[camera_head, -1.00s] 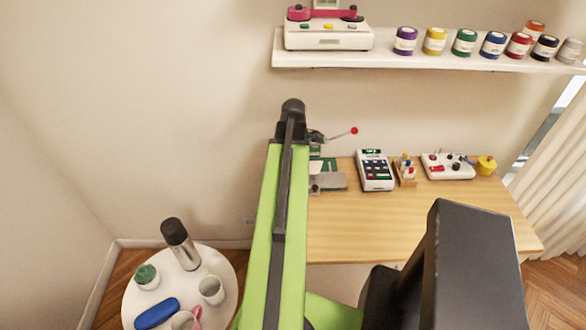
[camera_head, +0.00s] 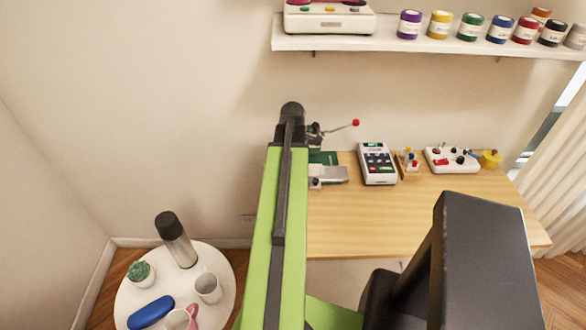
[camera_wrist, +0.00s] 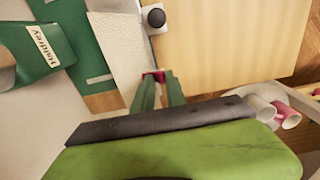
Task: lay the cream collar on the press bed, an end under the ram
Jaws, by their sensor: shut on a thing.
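In the wrist view, the green-fingered jaws of my gripper (camera_wrist: 155,90) are closed, with dark red at their tips. A pale, speckled flat piece that looks like the cream collar (camera_wrist: 124,48) lies against the tips and runs away toward the top left. The green press (camera_wrist: 40,48), labelled "Haldrey", stands at its left, with a green base beside it. I cannot separate the collar from the press bed, or see whether an end is under the ram. In the head view, the press (camera_head: 320,158) is partly behind my arm, which hides my gripper.
The wooden bench (camera_head: 420,220) is bare in front. A keypad device (camera_head: 377,164) and a white control box (camera_head: 452,160) stand right of the press. A round side table (camera_head: 212,256) holds a flask (camera_head: 175,240) and mugs.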

